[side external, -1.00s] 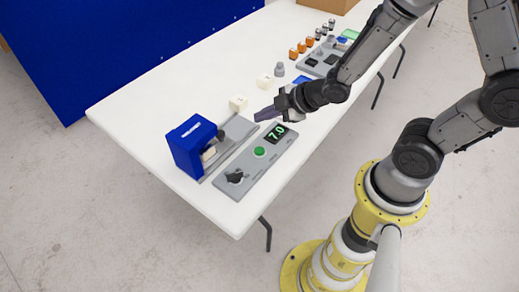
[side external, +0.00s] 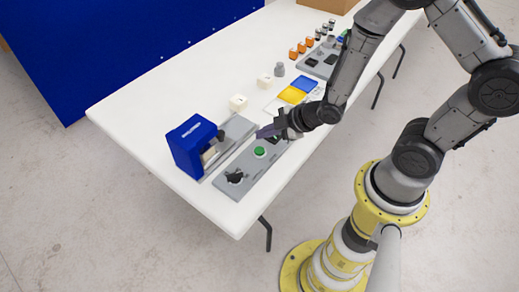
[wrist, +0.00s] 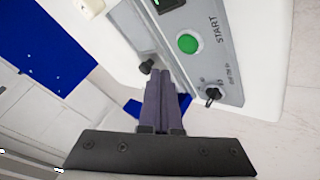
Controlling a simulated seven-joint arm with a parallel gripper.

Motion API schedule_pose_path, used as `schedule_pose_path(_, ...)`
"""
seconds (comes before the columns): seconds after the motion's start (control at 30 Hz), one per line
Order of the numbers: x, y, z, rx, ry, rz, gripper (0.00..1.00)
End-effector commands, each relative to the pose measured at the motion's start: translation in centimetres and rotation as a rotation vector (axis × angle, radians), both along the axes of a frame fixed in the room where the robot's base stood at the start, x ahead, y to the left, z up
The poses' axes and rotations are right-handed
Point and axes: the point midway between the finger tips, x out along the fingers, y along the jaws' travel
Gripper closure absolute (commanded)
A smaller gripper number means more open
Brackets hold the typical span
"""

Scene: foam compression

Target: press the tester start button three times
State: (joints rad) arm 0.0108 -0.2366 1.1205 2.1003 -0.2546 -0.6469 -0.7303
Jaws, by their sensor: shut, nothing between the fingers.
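The green start button (side external: 260,152) sits on the grey control panel (side external: 246,172) on the white table. In the wrist view the button (wrist: 188,43) shows beside the printed word START, ahead and slightly right of the fingertips. My gripper (side external: 262,132) is shut and empty, a little above the far part of the panel and short of the button. In the wrist view its two dark fingers (wrist: 167,88) lie side by side. The gripper hides most of the panel's display in the side view. The blue tester (side external: 193,146) stands left of the panel.
A black knob (side external: 234,177) is on the panel's near end. Cream foam blocks (side external: 238,103), a yellow square (side external: 292,95) and a blue square (side external: 305,84) lie farther back. Another grey panel (side external: 318,62) and a cardboard box (side external: 323,4) are at the far end.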

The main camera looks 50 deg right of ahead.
Motion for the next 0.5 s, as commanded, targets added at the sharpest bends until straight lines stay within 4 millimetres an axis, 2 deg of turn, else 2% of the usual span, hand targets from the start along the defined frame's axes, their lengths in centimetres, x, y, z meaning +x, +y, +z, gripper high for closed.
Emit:
schedule_pose_path(0.2, 0.0, 0.0, -2.4, 0.000, 0.003, -0.001, 1.00)
schedule_pose_path(0.5, 0.0, 0.0, -3.4, -0.001, 0.001, -0.001, 1.00)
